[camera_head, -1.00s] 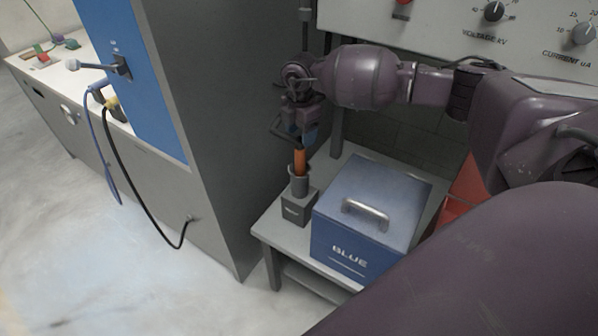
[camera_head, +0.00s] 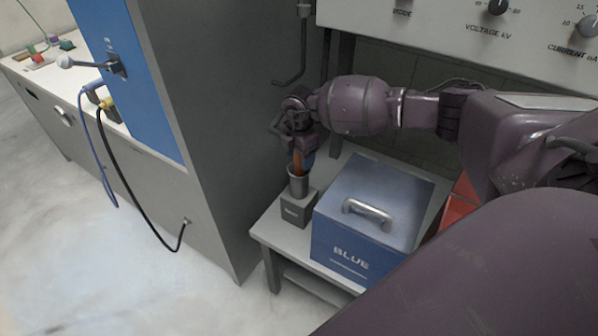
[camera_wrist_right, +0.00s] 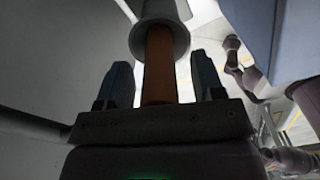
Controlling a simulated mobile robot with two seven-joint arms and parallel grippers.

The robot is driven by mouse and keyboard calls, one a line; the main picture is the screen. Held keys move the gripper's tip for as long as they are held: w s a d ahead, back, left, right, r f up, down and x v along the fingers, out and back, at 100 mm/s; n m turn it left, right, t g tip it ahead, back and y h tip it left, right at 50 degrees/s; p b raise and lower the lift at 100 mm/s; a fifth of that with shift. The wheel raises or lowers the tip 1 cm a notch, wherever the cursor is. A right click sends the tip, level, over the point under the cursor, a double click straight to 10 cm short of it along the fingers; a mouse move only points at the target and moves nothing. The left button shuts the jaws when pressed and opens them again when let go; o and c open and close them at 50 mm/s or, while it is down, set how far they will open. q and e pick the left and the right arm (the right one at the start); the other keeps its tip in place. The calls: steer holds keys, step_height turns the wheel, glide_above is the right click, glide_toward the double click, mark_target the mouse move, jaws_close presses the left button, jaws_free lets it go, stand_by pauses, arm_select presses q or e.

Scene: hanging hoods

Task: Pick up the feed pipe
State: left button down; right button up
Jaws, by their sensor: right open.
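The feed pipe (camera_head: 298,163) is an orange-brown rod standing upright in a grey cup-like holder (camera_head: 298,184) on a small grey block. My right gripper (camera_head: 300,158) is over the top of the pipe, pointing down. In the right wrist view the pipe (camera_wrist_right: 159,65) runs between the two blue-grey fingers of the gripper (camera_wrist_right: 160,85), with a gap showing on each side. The fingers are open. The holder (camera_wrist_right: 159,36) lies just beyond the fingertips. The pipe's top end is hidden by the gripper. My left gripper is not in view.
A blue box (camera_head: 372,215) with a metal handle and the word BLUE stands right beside the holder on a small grey table (camera_head: 268,232). A tall grey cabinet (camera_head: 205,130) rises close on the left.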

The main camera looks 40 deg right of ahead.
jaws_close()
steer(key=shift+r, duration=0.1)
step_height(320, 180, up, 22)
steer(key=p, duration=0.4)
stand_by(0.6)
